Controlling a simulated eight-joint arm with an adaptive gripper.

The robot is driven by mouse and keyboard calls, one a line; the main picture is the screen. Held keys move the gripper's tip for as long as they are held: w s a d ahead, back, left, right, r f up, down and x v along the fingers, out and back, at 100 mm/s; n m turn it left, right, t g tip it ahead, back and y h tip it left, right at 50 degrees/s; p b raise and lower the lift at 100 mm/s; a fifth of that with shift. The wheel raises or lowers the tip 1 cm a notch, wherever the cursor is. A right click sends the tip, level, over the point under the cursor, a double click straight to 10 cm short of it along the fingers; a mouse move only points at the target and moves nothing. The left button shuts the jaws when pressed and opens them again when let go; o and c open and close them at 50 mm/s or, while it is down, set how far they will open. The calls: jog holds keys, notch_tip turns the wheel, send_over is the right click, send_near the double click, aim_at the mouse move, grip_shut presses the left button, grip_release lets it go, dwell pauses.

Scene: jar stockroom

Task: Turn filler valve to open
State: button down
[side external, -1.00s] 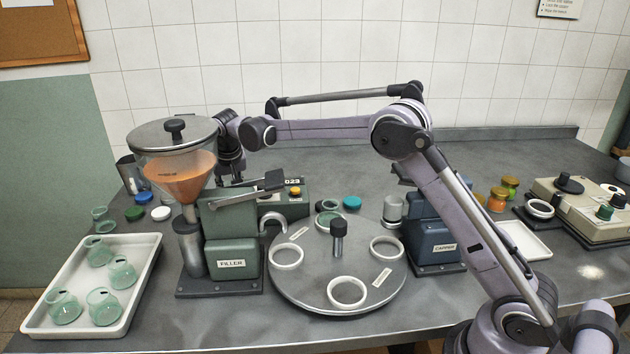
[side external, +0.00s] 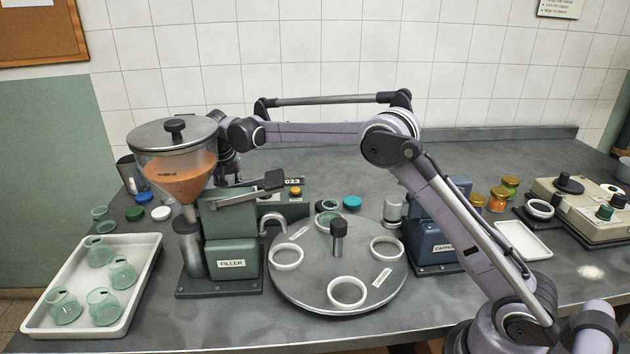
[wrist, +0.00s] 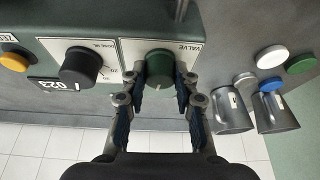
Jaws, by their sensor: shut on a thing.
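The filler (side external: 232,250) is a green machine with a clear hopper of orange filling (side external: 180,178) on its left. In the wrist view, a dark green round knob (wrist: 159,62) sits on the filler's panel beside an upside-down VALVE label. My gripper (wrist: 165,84) has one finger on each side of this knob and is shut on it. A small pale mark shows near the knob's lower right edge. Which valve setting it points to cannot be read.
A black dial (wrist: 82,66) and an orange button (wrist: 14,61) share the panel. Metal cups (wrist: 232,113) and loose lids (wrist: 272,56) lie close by. A turntable (side external: 313,262) with white rings stands right of the filler. A tray (side external: 135,275) holds several glass jars.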

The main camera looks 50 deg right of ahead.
jog(key=c, duration=1)
grip_release()
jog(key=shift+n, duration=0.3)
jog(key=n, duration=0.2)
jog(key=n+t+y, duration=0.1)
jog(key=n, duration=0.1)
jog(key=shift+d+y, duration=0.15)
jog(key=shift+y, duration=0.15)
jog(key=n+y, duration=0.1)
jog(key=n, duration=0.1)
jog(key=n+y, duration=0.1)
jog(key=n, duration=0.2)
jog(key=shift+d+n, duration=0.15)
jog(key=shift+n, duration=0.15)
jog(key=w+a+r+v, duration=0.1)
jog(key=v, duration=1.5)
jog(key=shift+m+t, duration=0.5)
jog(key=shift+t, duration=0.2)
jog(key=shift+s+a+r, duration=0.2)
jog(key=shift+s+r, duration=0.75)
jog(key=shift+s, duration=1.85)
jog(key=shift+s+a+r, duration=0.15)
jog(key=shift+s+r, duration=0.8)
jog(key=shift+s, duration=1.85)
jog(key=shift+s+a+r, duration=0.2)
jog(key=shift+s+r, duration=0.75)
jog(key=shift+s, duration=1.85)
